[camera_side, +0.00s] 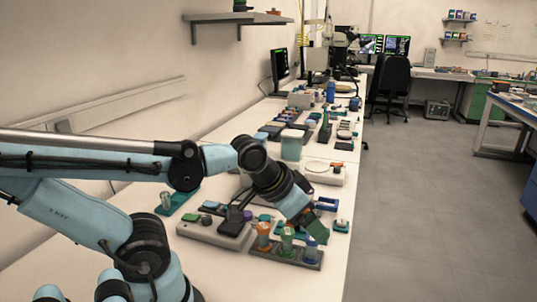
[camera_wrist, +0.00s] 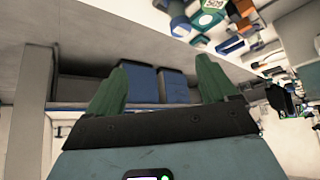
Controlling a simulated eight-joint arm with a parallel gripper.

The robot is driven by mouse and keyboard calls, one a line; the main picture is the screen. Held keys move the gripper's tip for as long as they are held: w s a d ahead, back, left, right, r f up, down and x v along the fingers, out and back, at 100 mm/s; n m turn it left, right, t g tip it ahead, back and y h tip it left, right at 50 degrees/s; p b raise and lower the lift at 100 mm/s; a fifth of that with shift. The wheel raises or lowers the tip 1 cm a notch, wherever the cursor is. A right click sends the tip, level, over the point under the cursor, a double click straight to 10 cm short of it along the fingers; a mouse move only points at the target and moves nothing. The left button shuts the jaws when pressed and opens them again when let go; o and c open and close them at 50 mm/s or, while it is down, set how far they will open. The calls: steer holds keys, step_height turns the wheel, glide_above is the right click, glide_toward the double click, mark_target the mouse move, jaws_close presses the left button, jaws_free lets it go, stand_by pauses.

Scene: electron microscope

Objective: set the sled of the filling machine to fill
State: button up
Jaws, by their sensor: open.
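My gripper (camera_side: 319,230) reaches out over the right edge of the bench, its green fingers apart and empty. In the wrist view its two green fingers (camera_wrist: 160,82) stand wide apart with nothing between them. I cannot tell for sure which device is the filling machine, and its sled cannot be made out. A low grey device (camera_side: 208,234) with a green part on top and a black part at its right lies left of the gripper. A dark rack (camera_side: 306,257) with orange, green and blue pieces stands close below and left of the gripper.
A teal holder (camera_side: 177,201) is near the wall. The floor (camera_side: 425,220) right of the bench is clear. Blue boxes (camera_wrist: 174,88) show beyond the fingers.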

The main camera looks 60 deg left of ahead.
steer(key=shift+w+a+r, duration=0.25)
steer(key=shift+w, duration=0.05)
steer(key=shift+c, duration=1.2)
steer(key=w+a+r+m+g, duration=0.1)
steer(key=w+a, duration=0.1)
steer(key=w+a+r+m+g, duration=0.1)
steer(key=w+a, duration=0.1)
steer(key=w+a+m+g, duration=0.1)
steer(key=w+a+m, duration=0.1)
steer(key=shift+r+y, duration=0.4)
steer(key=c, duration=0.8)
steer(key=w+a+f+m+g, duration=0.2)
steer(key=w+a+m, duration=0.1)
steer(key=a, duration=0.3)
steer(key=w+a+f+m+g, duration=0.2)
steer(key=w+a, duration=0.1)
steer(key=a, duration=0.3)
steer(key=shift+c, duration=0.2)
steer(key=shift+h, duration=0.4)
steer(key=f, duration=1.1)
steer(key=shift+s+d+f, duration=0.1)
steer(key=shift+d+f, duration=0.1)
steer(key=shift+d, duration=0.1)
steer(key=shift+c, duration=0.3)
jaws_close()
